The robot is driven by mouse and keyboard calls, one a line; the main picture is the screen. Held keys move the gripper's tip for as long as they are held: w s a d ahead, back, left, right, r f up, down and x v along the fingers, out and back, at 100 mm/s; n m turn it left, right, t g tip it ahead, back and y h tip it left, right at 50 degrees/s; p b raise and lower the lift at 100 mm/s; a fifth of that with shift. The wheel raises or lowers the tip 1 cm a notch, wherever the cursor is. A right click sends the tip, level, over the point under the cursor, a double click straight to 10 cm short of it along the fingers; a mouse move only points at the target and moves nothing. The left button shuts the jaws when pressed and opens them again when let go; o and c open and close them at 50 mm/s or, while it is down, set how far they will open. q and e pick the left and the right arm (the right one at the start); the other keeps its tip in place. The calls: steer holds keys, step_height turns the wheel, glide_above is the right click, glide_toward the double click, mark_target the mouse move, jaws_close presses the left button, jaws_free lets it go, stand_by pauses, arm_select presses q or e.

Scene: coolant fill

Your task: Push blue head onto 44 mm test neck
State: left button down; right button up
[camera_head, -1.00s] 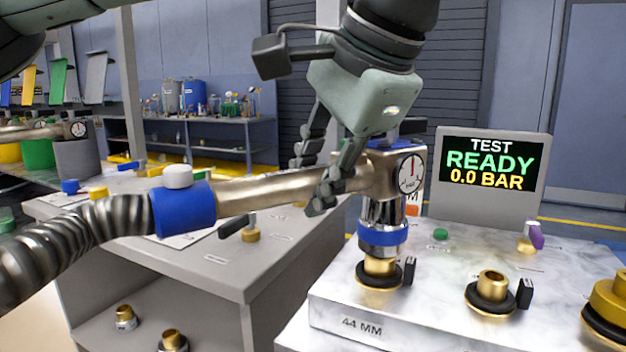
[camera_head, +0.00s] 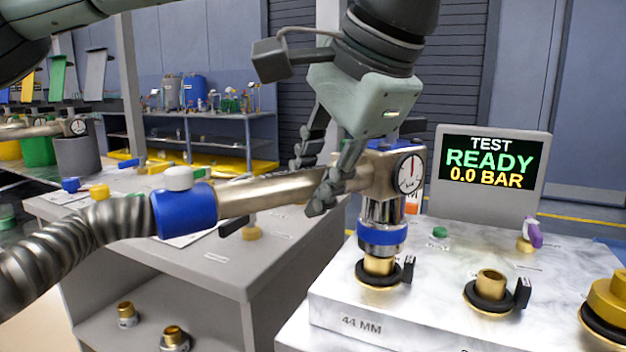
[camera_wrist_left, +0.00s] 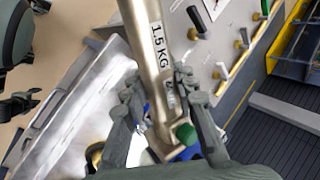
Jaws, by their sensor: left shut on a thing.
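The blue head (camera_head: 382,235) is a chrome cylinder with a blue ring, a round gauge and a long metal handle pipe (camera_head: 265,194). It stands roughly upright over the brass 44 mm test neck (camera_head: 379,265). Some brass still shows below the chrome rim; I cannot tell how deep the neck reaches inside. My left gripper (camera_head: 322,186) is shut on the pipe close to the gauge. In the left wrist view its fingers (camera_wrist_left: 161,90) lie on both sides of the pipe, which bears a 1.5 KG label (camera_wrist_left: 160,45).
A ribbed hose (camera_head: 75,240) runs from the pipe's blue collar (camera_head: 185,210) to the left. Other brass necks (camera_head: 490,288) (camera_head: 606,300) stand on the marble-like bench to the right. The test screen (camera_head: 490,165) behind reads READY, 0.0 BAR. A grey table (camera_head: 215,265) stands left.

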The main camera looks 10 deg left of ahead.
arm_select(q)
steer(key=shift+p, duration=0.7)
stand_by(0.6)
steer(key=shift+f+b, duration=0.65)
steer(key=shift+f, duration=1.25)
stand_by(0.5)
steer(key=c, duration=1.1)
jaws_free()
steer(key=shift+c, duration=0.2)
steer(key=v, duration=1.2)
steer(key=shift+s, duration=0.1)
